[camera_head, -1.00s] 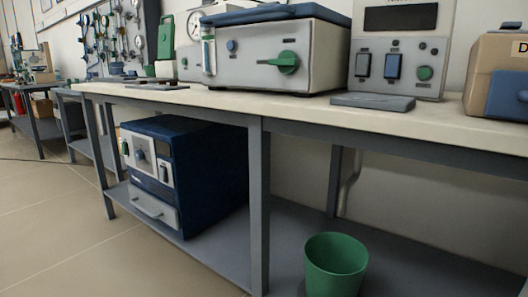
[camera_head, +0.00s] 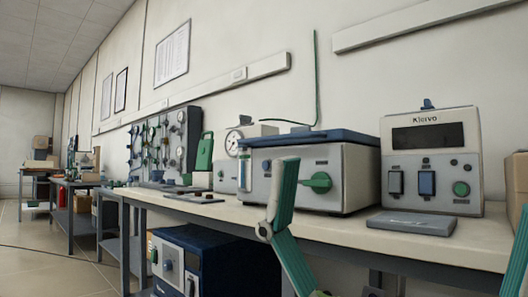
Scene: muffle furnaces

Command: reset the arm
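Green jointed fingers with grey hinges rise close to the camera at the lower right of the head view. I take them for my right gripper (camera_head: 400,215). One finger stands in front of the bench near the middle; part of another shows at the right edge, cut off by the frame. They are spread wide with nothing held between them. The palm and the arm behind are out of view. My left gripper is not in view.
The workbench (camera_head: 330,226) carries a grey furnace with a blue lid (camera_head: 345,165), a control box (camera_head: 432,160), a flat grey slab (camera_head: 411,223) and a beige box (camera_head: 518,180). A blue unit (camera_head: 235,262) stands below. Floor is open at left.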

